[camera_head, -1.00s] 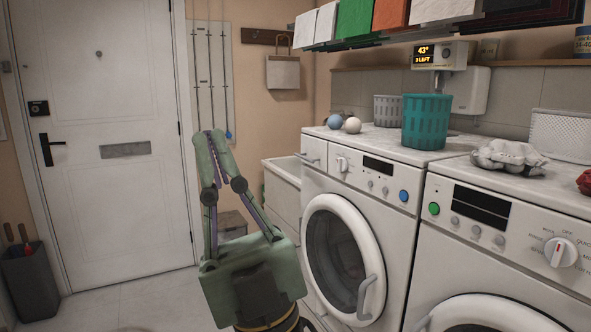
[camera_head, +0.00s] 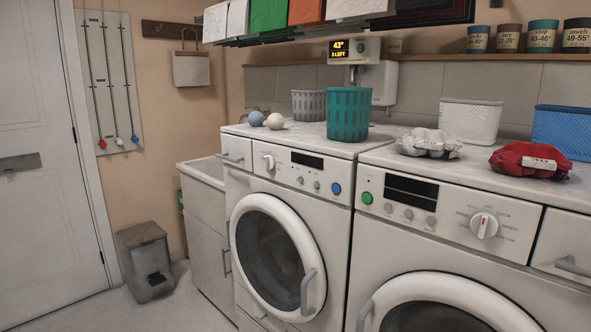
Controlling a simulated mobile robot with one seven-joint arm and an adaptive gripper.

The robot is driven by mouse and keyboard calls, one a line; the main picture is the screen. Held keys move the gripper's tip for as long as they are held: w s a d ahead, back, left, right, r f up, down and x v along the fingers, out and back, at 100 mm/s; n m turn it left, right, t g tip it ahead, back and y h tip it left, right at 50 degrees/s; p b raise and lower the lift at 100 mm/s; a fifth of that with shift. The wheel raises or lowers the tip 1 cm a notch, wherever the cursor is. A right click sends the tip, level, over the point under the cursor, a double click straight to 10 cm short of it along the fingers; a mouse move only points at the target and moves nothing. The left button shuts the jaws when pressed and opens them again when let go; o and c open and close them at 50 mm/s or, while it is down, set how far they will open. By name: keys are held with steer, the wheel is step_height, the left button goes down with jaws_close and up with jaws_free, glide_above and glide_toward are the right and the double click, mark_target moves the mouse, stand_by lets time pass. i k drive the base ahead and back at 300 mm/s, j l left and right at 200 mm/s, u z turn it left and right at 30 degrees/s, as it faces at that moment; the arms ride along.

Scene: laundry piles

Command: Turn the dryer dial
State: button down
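Two white front-loading machines stand side by side; I cannot tell for certain which is the dryer. The right machine (camera_head: 400,262) has a round white dial (camera_head: 484,225) with a red pointer mark, pointing roughly upward, ringed by small program labels that are mostly too small to read. It also has a green button (camera_head: 367,198) and a dark display. The left machine (camera_head: 345,225) has a small white dial (camera_head: 268,162) near its drawer and a blue button (camera_head: 336,188). Both round doors look shut. My gripper is not in view.
A teal basket (camera_head: 348,114), grey basket (camera_head: 308,105) and two balls stand on the left machine. A grey cloth bundle (camera_head: 428,143), red bundle (camera_head: 527,160) and white basket (camera_head: 470,121) are on the right one. A grey bin (camera_head: 146,262) stands on the floor left.

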mark_target(268, 163)
steer(key=i+l+u, duration=0.15)
steer(key=i, duration=0.35)
steer(key=i+l+u, duration=0.2)
steer(key=i, duration=0.3)
